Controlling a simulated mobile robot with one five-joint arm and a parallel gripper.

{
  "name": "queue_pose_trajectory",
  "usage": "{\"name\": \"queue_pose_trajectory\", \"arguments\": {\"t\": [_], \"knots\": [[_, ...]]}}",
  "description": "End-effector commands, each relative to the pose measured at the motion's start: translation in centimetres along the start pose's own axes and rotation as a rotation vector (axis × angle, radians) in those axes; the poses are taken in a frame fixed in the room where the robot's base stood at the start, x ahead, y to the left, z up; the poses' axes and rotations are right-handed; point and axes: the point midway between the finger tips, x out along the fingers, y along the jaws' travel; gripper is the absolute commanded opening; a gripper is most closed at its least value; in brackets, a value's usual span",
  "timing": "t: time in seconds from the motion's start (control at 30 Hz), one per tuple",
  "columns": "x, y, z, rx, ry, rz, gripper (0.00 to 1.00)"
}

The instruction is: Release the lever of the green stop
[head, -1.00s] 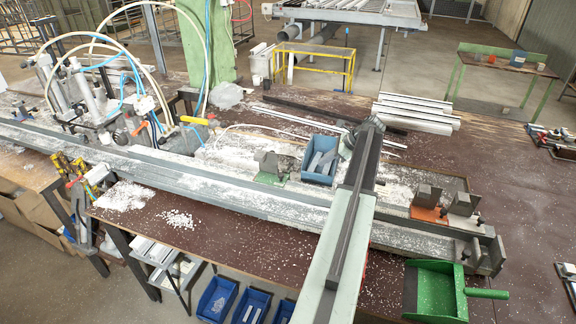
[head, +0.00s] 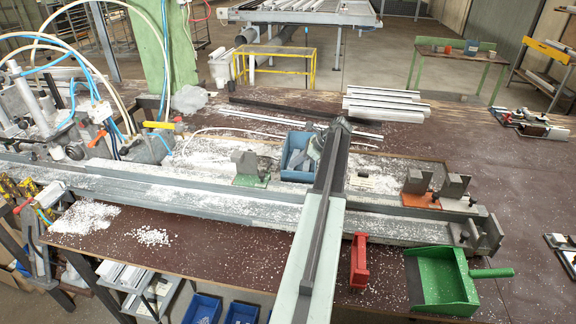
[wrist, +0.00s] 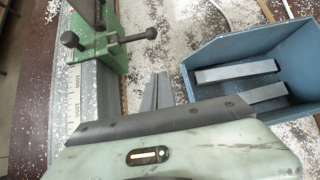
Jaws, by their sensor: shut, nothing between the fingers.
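The green stop (head: 250,168) is a grey upright block on a green base, on the long rail left of the blue bin. In the wrist view the green stop (wrist: 98,50) is at the upper left. A black rod with a round knob (wrist: 70,40) at one end and a thicker end (wrist: 151,33) at the other crosses it; I cannot tell how far the lever is turned. My gripper (wrist: 157,90) is shut and empty, lying between the stop and the bin, apart from both. In the head view my arm hides part of the rail, and the fingers are not clear.
The blue bin (wrist: 238,45) holds grey bars close right of my gripper. An orange-based stop (head: 418,188) and another grey block (head: 455,187) stand further right. A red object (head: 359,262) and green dustpan (head: 440,275) lie in front. White chips cover the rail.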

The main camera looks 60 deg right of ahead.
Motion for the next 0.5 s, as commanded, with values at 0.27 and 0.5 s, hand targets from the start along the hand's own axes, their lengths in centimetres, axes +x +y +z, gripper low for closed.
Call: {"name": "queue_pose_trajectory", "arguments": {"t": [0.27, 0.5], "knots": [[6.5, 0.1, -0.4, -0.004, 0.0, 0.003, 0.0], [7.0, 0.1, 2.3, -0.004, 0.0, 0.003, 0.0]]}}
